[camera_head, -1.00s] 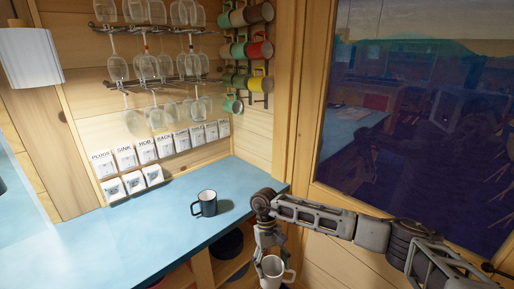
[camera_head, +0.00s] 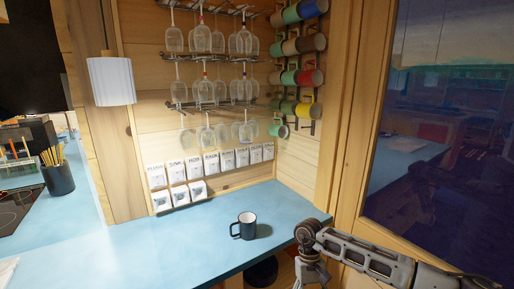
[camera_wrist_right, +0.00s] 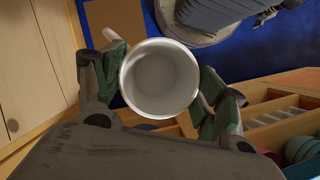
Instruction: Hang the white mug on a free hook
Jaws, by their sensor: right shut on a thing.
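The white mug (camera_wrist_right: 160,82) is held in my right gripper (camera_wrist_right: 161,72), with its open mouth facing the wrist camera. The green-padded fingers press on its two sides. In the head view my right wrist shows at the lower edge, in front of the counter; the fingers and mug are cut off below. A dark wall rack (camera_head: 313,127) at the back right corner carries rows of coloured mugs. Its lowest row shows a green mug (camera_head: 279,129) on the left and no mug on the right. My left gripper is not in view.
A dark mug (camera_head: 243,227) stands on the blue counter (camera_head: 170,250), left of my right arm. Hanging wine glasses (camera_head: 205,90) fill racks left of the mugs. Labelled white switches (camera_head: 210,165) line the wall below. A window (camera_head: 430,130) is at right. The counter's middle is mostly clear.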

